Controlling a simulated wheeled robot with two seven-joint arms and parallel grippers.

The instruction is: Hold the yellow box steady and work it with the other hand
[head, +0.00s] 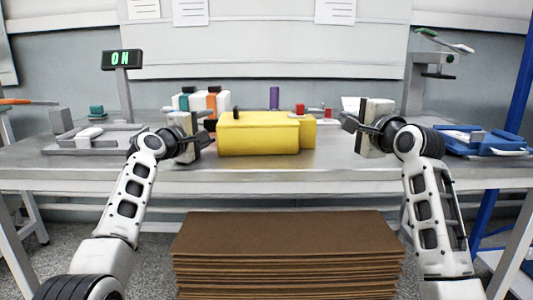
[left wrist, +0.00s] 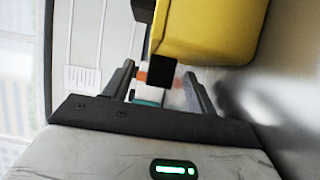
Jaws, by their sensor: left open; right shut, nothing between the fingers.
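The yellow box (head: 258,138) stands on the bench in the middle of the head view. A small black part (head: 236,112) sticks up from its top at the left, and a red part (head: 299,108) shows at its right end. My left gripper (head: 208,132) is open just left of the box, with no clear grip on it. In the left wrist view the box (left wrist: 215,28) fills the upper right, beyond the open fingers (left wrist: 163,82). My right gripper (head: 350,123) is shut and empty, to the right of the box and apart from it.
A sign (head: 122,60) reading ON stands at the back left. A grey tray fixture (head: 75,146) is at the left and a blue tray (head: 480,145) at the right. Coloured items and a purple cylinder (head: 274,97) stand behind the box.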

